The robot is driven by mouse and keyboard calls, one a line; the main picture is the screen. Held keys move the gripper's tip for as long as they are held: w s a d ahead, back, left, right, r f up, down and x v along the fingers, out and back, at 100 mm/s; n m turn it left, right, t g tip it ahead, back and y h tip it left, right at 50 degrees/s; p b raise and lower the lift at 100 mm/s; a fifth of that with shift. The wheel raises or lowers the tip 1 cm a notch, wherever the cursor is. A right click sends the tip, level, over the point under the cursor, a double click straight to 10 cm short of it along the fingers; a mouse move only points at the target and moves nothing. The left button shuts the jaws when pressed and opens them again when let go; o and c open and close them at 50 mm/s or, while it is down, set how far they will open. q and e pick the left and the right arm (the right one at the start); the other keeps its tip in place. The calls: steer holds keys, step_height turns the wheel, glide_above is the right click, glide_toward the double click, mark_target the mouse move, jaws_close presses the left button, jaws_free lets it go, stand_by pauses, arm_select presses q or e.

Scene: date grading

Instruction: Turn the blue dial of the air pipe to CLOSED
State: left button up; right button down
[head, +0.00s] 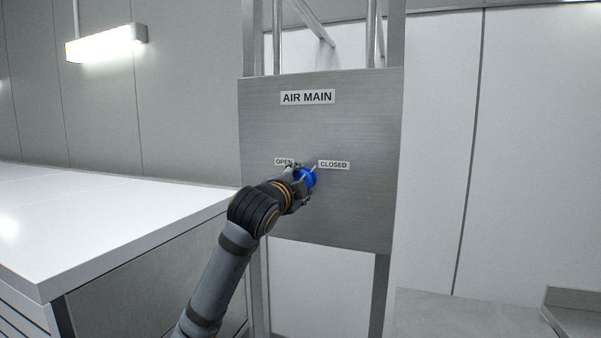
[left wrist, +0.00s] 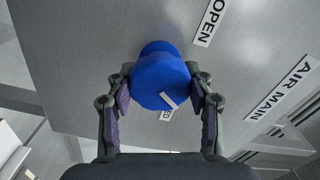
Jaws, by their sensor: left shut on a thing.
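The blue dial (head: 311,180) sits on the metal AIR MAIN panel (head: 350,215), below and between the OPEN label (head: 284,162) and the CLOSED label (head: 334,164). My left gripper (head: 301,183) is shut on the dial and hides part of it. In the left wrist view the two fingers grip the blue dial (left wrist: 158,78) from both sides. The OPEN label (left wrist: 209,22) is clear of the dial there. My right gripper is not in view.
A white-topped counter (head: 110,215) stands to the left of the panel. Metal pipes (head: 277,40) run up behind the panel's top. A grey surface (head: 460,315) lies at the lower right. The panel face around the dial is clear apart from labels.

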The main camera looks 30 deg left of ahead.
arm_select(q)
steer(key=shift+m+p, duration=1)
steer(key=shift+m, duration=0.3)
steer(key=o, duration=1.2)
steer(key=shift+v, duration=3.8)
steer(key=shift+d, duration=0.1)
